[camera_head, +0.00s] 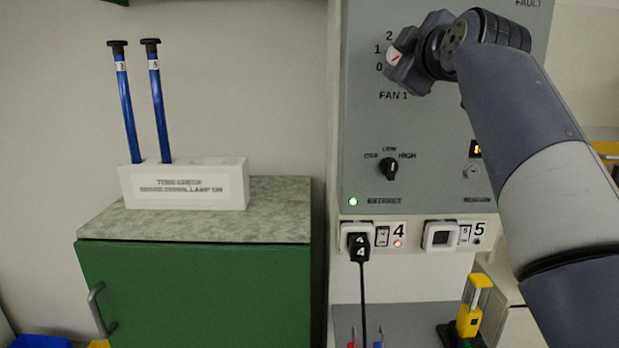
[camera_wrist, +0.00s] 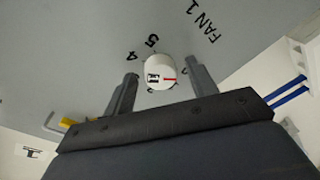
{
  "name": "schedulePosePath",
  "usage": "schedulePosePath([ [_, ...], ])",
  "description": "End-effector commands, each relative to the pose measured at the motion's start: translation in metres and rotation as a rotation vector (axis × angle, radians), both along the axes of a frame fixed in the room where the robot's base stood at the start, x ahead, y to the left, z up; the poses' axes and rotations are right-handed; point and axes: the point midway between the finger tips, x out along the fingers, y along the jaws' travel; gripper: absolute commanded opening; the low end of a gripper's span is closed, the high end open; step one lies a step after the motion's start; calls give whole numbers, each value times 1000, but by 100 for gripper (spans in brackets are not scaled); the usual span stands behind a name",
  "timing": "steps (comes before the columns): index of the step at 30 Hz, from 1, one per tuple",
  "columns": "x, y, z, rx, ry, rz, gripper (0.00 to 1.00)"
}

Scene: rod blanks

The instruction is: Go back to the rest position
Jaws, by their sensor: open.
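My gripper (camera_head: 396,72) is at the upper part of the grey panel (camera_head: 440,150), at the FAN 1 dial. The white dial knob (camera_head: 393,57) has a red pointer mark and shows beside the fingers in the head view. In the wrist view my gripper (camera_wrist: 160,92) is open, with one finger on each side of the white knob (camera_wrist: 158,72). Whether the fingers touch the knob cannot be told. My arm reaches in from the right and hides part of the panel and of the dial's scale.
A black LOW/HIGH knob (camera_head: 390,168) and a lit green lamp (camera_head: 353,202) are lower on the panel. Below, socket 4 holds a black plug (camera_head: 358,247) with a hanging cord. Two blue rods (camera_head: 158,110) stand in a white block (camera_head: 184,185) on a green cabinet (camera_head: 200,290).

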Motion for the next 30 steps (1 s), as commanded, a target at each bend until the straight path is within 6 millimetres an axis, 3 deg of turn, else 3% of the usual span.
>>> schedulePosePath([
  [30, 0, 2, -1, 851, 0, 0, 54],
])
